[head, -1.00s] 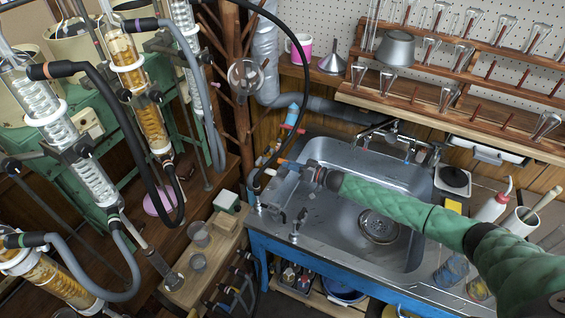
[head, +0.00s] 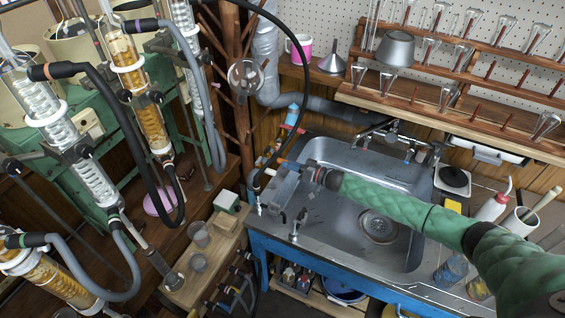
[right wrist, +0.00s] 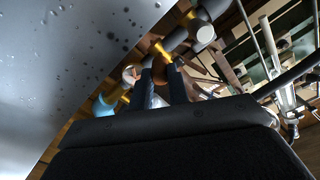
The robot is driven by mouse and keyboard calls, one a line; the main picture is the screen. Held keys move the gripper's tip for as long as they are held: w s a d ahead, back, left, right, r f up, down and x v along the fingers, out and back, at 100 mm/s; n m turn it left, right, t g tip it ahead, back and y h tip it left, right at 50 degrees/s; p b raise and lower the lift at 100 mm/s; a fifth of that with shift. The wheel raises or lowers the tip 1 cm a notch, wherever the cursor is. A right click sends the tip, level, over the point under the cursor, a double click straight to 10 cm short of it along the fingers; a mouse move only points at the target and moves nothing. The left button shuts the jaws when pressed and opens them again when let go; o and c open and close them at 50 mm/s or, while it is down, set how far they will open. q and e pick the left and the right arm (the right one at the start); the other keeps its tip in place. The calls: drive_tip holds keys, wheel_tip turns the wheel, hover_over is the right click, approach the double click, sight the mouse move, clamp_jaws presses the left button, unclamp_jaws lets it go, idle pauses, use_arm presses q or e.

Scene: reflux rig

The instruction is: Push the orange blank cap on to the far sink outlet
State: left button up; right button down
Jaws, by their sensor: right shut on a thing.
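My right gripper (head: 290,166) reaches in from the right over the sink's back left corner, its fingers pointing left. It is shut on a small orange piece, which looks like the orange blank cap (head: 282,161). In the right wrist view, an orange piece (right wrist: 160,62) shows at the tips of my two dark fingers (right wrist: 160,82). A grey pipe fitting (right wrist: 190,32) lies just beyond them. In the head view, small fittings stand at the sink's left rim beside the fingertips. I cannot tell whether the cap touches the far outlet. My left gripper is out of view.
The steel sink (head: 330,215) lies under my right arm. A black hose (head: 306,80) arches down to the sink's left edge. A blue-topped fitting (head: 292,114) stands behind the gripper. Glass condensers (head: 130,60) with hoses fill the left side.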

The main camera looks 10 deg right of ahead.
drive_tip(key=shift+w+a, duration=0.3)
drive_tip(key=shift+a, duration=0.15)
idle(0.3)
drive_tip(key=shift+w+a, duration=0.2)
drive_tip(key=shift+a, duration=0.05)
idle(0.4)
drive_tip(key=c, duration=1.3)
unclamp_jaws()
drive_tip(key=shift+o, duration=0.2)
